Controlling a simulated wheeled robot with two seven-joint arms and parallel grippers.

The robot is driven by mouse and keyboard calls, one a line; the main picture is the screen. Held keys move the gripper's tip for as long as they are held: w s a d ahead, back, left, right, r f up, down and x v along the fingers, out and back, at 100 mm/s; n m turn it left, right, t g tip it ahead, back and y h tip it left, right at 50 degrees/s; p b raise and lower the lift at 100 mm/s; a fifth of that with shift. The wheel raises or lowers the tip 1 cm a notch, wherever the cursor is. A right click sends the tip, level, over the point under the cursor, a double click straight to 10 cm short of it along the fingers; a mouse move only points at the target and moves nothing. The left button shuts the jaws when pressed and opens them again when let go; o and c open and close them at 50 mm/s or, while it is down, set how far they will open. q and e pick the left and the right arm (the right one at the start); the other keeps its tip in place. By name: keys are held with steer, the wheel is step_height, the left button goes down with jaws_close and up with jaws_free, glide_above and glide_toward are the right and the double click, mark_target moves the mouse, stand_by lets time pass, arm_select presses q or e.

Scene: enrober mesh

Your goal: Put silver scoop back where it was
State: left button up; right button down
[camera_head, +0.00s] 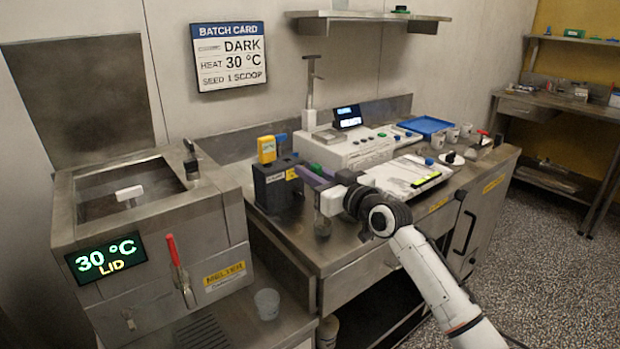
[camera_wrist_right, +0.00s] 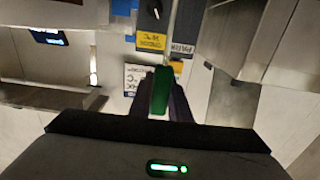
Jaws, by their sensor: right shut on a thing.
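My right gripper (camera_head: 309,177) reaches in from the lower right to the dark holder box (camera_head: 270,190) on the steel counter. Its purple-grey fingers are shut on a green handle (camera_head: 291,173), which also shows between the fingers in the right wrist view (camera_wrist_right: 161,92). The handle's end is at the top right of the holder box. No silver scoop bowl shows, so I cannot tell whether this is the silver scoop or whether its lower part is in the box. My left gripper is not in view.
A yellow device (camera_head: 267,150) and a blue-topped item (camera_head: 281,140) stand at the holder box. The melter (camera_head: 155,235) is at left. A white machine (camera_head: 350,148) and a blue tray (camera_head: 425,125) are behind.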

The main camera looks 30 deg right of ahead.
steer(key=shift+f, duration=0.55)
steer(key=c, duration=1.7)
jaws_free()
steer(key=shift+o, duration=0.2)
steer(key=s, duration=1.2)
steer(key=shift+d+b, duration=0.35)
steer(key=shift+d, duration=0.1)
